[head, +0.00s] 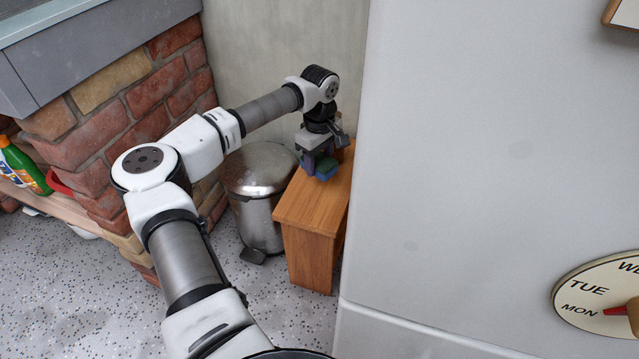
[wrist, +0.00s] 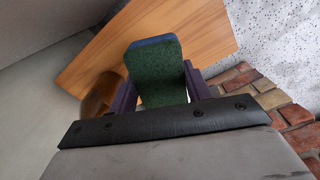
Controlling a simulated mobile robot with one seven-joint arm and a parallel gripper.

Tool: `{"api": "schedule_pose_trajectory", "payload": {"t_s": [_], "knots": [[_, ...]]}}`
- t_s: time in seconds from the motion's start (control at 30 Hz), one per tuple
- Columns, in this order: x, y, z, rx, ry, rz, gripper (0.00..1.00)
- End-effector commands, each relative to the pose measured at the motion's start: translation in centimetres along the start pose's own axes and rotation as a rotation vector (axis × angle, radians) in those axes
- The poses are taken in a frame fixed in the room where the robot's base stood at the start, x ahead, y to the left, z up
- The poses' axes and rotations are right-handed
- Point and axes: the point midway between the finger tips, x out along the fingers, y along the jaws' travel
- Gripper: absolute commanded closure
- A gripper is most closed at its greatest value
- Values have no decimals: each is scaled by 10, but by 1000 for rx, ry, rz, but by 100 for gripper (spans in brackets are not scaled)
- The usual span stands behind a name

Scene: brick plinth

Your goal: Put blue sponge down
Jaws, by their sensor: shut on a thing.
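The blue sponge (head: 325,171) has a green scouring face, which fills the middle of the wrist view (wrist: 155,70) with a blue edge at its far end. My gripper (head: 318,160) is shut on it, with a purple finger on each side of the sponge in the wrist view (wrist: 160,88). The gripper points down over the far part of a small wooden cabinet (head: 305,212). The sponge is at or just above the wooden top (wrist: 205,35); I cannot tell whether it touches. Its near end is hidden by the gripper body.
A brown object (wrist: 100,97) is beside the left finger on the wooden top. A metal pedal bin (head: 258,185) stands left of the cabinet. A large pale appliance (head: 470,150) is close on the right, and a brick plinth (head: 130,115) is at left. The cabinet's near top is clear.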

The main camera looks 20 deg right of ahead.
Motion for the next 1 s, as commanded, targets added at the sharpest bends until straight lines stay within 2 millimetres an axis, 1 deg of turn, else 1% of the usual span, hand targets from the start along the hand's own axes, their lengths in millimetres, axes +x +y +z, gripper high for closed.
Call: {"api": "schedule_pose_trajectory", "payload": {"t_s": [0.03,0.1,0.33,0.5,0.57,0.63,0.83,0.97,1.0], "knots": [[13,0,0,0,-2,-1,69],[22,0,0,0,-1,-1,69],[38,0,0,1,0,0,69],[65,0,0,1,-1,-2,69],[71,0,0,1,0,-1,69],[74,0,0,2,0,0,69],[73,0,0,1,1,0,69],[77,0,0,1,1,0,69],[76,0,0,1,1,0,47]]}}
